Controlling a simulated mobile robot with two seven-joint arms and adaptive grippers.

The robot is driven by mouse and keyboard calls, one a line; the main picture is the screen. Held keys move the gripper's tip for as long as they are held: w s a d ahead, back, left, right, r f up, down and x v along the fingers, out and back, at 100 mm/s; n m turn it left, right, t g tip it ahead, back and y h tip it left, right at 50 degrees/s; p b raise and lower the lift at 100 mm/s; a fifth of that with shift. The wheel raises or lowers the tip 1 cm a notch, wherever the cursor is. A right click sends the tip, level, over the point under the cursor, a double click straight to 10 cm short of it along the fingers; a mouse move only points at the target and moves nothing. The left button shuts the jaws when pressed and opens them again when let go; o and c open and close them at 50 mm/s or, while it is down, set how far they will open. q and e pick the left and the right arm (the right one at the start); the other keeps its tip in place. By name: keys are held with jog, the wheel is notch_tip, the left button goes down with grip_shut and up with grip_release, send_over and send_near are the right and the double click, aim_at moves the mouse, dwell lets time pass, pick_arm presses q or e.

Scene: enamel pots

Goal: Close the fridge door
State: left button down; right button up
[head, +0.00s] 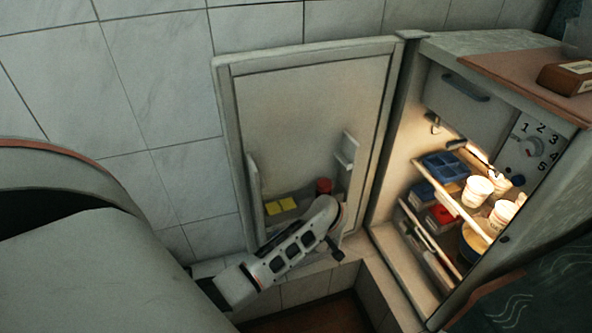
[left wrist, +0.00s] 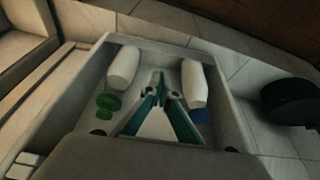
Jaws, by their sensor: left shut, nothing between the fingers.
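The fridge (head: 481,97) stands at the right in the head view, its lit inside exposed. Its door (head: 310,120) is wide open, swung out to the left of the cabinet near the tiled wall. My left arm comes in from the left and crosses in front of the door's lower part. The fingers of the left gripper are hard to make out there. In the left wrist view my left gripper (left wrist: 160,80) is shut and empty. Whether it touches the door I cannot tell. My right gripper is in neither view.
White cups (head: 478,190) and a blue tray (head: 445,166) stand on the fridge shelf. The door's lower rack holds yellow pieces (head: 281,205) and a red-topped item (head: 323,186). A brown box (head: 568,77) lies on the fridge top. A low tiled ledge (head: 305,287) runs below the door.

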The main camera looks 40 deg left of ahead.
pick_arm(q)
jog(key=b, duration=0.4)
send_over(305, 263)
jog(key=f, duration=0.9)
jog(key=shift+w+a, duration=0.15)
jog(key=shift+a, duration=0.05)
jog(key=shift+w+a+f+b, duration=0.2)
jog(key=shift+w+f+b, duration=0.05)
jog(key=shift+f+b, duration=0.1)
jog(key=shift+r, duration=0.1)
